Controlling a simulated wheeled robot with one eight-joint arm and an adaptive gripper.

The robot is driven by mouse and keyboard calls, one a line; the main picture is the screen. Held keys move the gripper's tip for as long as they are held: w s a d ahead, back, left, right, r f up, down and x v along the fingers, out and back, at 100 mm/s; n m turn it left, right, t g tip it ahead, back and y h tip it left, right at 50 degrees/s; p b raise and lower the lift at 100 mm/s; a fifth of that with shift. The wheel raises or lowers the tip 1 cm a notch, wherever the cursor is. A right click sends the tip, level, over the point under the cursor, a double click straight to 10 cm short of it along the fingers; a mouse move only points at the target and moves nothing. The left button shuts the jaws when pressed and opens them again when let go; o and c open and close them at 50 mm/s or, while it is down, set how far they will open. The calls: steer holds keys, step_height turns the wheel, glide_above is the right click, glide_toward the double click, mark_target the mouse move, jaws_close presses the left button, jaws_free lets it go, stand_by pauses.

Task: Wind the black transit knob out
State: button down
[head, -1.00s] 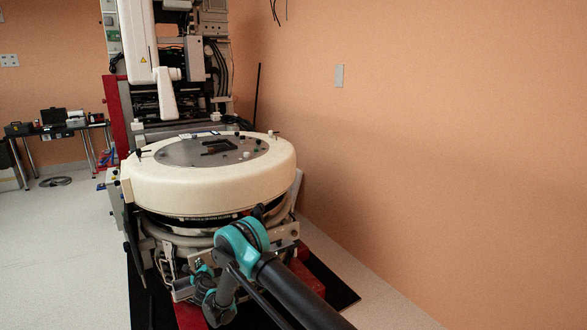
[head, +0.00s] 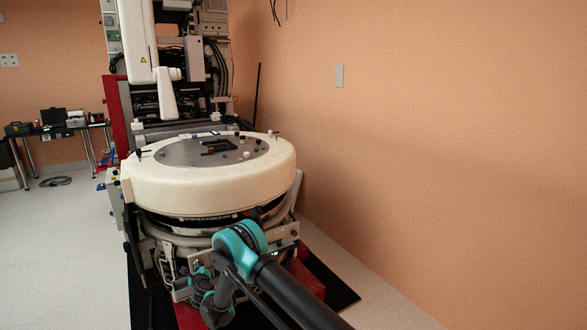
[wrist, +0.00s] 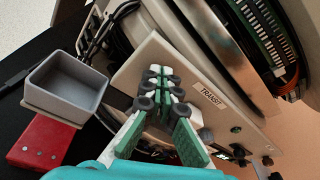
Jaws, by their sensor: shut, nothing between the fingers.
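My gripper (wrist: 160,74) has its green-padded fingers drawn together in the wrist view. Its tips are in front of a pale panel (wrist: 135,72) with a label reading TRANSIT (wrist: 210,95) just to their right. I cannot make out a black transit knob for certain; the fingers cover the part of the panel left of the label. Nothing shows held between the tips. In the head view my arm reaches the front of the round cream gantry unit (head: 215,188), and the fingers cannot be made out.
A grey open box (wrist: 66,84) and a red block (wrist: 40,142) lie left of the panel in the wrist view. Dark fittings (wrist: 240,152) sit right of the fingers. Black cables (wrist: 98,38) run behind.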

steer(key=shift+s+a+f, duration=0.25)
steer(key=shift+a+f, duration=0.15)
stand_by(0.4)
steer(key=shift+s+a+r, duration=0.1)
steer(key=f+v, duration=0.1)
steer(key=v, duration=0.4)
steer(key=shift+s+d, duration=0.4)
steer(key=shift+r, duration=0.15)
stand_by(0.3)
steer(key=w+a+n+t+h, duration=0.1)
steer(key=w+a+n, duration=0.1)
steer(key=w+n, duration=0.3)
steer(key=shift+w+a, duration=0.2)
steer(key=shift+w, duration=0.1)
stand_by(0.5)
